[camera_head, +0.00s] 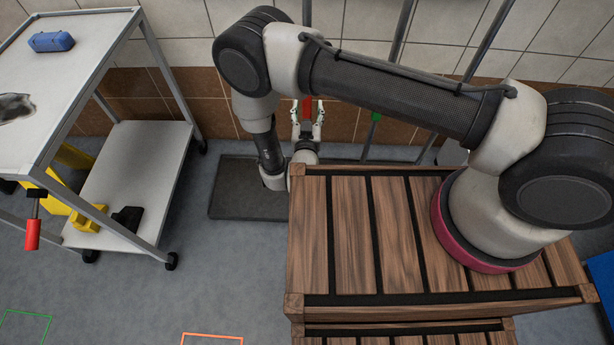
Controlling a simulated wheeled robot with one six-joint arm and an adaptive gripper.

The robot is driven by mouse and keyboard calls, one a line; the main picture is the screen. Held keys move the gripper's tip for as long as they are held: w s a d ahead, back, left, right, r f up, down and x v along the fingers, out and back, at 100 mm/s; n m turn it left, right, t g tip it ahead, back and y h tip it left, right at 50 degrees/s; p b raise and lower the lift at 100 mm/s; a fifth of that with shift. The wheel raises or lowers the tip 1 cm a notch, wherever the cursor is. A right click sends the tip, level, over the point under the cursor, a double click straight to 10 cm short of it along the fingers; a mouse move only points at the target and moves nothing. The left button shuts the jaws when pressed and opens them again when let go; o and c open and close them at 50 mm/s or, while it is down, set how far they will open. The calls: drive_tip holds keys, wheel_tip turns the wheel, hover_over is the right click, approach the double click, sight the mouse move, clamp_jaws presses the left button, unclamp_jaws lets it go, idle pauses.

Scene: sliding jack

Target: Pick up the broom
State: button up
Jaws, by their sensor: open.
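Several thin poles stand against the tiled wall. One grey pole (306,14) has a red part (307,104) low down. A second pole (401,35) has a green part (376,117), and a third pole (490,38) leans further right. I cannot tell which is the broom; no bristles show. My gripper (307,112) is open, its fingers pointing toward the wall. In the picture the red part lies between the two fingertips; I cannot tell whether they touch it. My arm crosses in front of the poles, and their lower ends are partly hidden.
A dark flat tray or mat (232,188) lies on the floor under my gripper.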

drive_tip(key=w, duration=0.7)
drive_tip(key=shift+w+a+r, duration=0.15)
drive_tip(key=shift+r, duration=0.1)
clamp_jaws()
